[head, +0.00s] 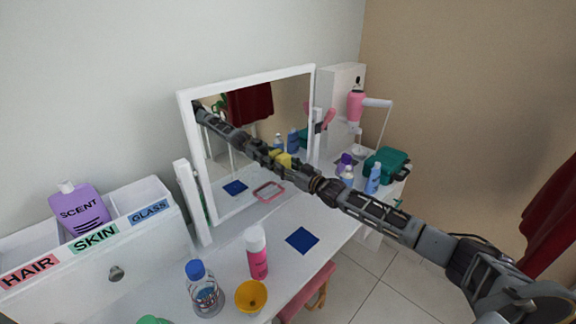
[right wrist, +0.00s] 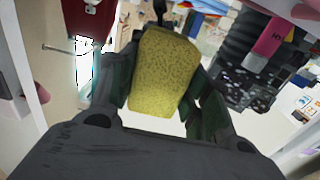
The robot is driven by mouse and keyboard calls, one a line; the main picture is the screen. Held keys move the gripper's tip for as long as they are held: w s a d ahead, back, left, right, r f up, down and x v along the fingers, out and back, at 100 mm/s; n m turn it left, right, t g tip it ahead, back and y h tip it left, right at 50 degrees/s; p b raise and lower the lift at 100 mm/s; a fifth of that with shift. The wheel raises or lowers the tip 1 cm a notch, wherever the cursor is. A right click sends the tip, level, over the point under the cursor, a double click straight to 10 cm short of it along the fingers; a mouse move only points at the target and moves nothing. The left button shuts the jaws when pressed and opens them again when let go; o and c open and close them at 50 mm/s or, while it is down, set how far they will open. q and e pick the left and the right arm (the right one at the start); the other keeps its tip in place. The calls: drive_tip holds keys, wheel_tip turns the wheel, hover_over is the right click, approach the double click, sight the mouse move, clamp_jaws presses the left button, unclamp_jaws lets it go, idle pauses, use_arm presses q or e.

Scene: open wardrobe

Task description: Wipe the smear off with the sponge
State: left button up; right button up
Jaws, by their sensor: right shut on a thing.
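The yellow sponge (head: 284,160) shows at the mirror in the head view, and its face fills the middle of the right wrist view (right wrist: 162,72). My right gripper (head: 292,167) is shut on the sponge, with dark fingers on both sides of it. It holds the sponge at or close to the white-framed mirror (head: 215,170); I cannot tell if they touch. My arm's reflection runs up to the left in the glass. I cannot make out the smear; the gripper and reflections cover part of the glass. My left gripper is out of view.
A clear bottle with a blue cap (head: 205,295), a pink-and-white bottle (head: 257,255), a yellow cup (head: 251,297) and a blue square (head: 302,240) are on the white table. A labelled organizer (head: 120,250) stands left. A green case (head: 388,163) and small bottles stand right.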

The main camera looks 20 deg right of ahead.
sight(261, 173)
drive_tip(key=shift+s+a+r+p, duration=0.1)
drive_tip(key=shift+s+a+p, duration=0.15)
drive_tip(key=shift+a+p, duration=0.25)
drive_tip(key=shift+s+a+p, duration=0.2)
drive_tip(key=shift+a+p, duration=0.1)
drive_tip(key=shift+a, duration=0.4)
drive_tip(key=shift+a, duration=0.15)
drive_tip(key=shift+s+a+r+p, duration=0.1)
drive_tip(key=shift+s+a+p, duration=0.3)
drive_tip(key=shift+a+p, duration=0.45)
drive_tip(key=shift+s+a+p, duration=0.25)
drive_tip(key=shift+a+p, duration=0.25)
drive_tip(key=shift+a, duration=0.2)
drive_tip(key=shift+s+a, duration=0.1)
drive_tip(key=shift+s+a+p, duration=0.35)
drive_tip(key=shift+a+p, duration=0.35)
drive_tip(key=shift+s+a+p, duration=0.3)
drive_tip(key=shift+a+p, duration=0.35)
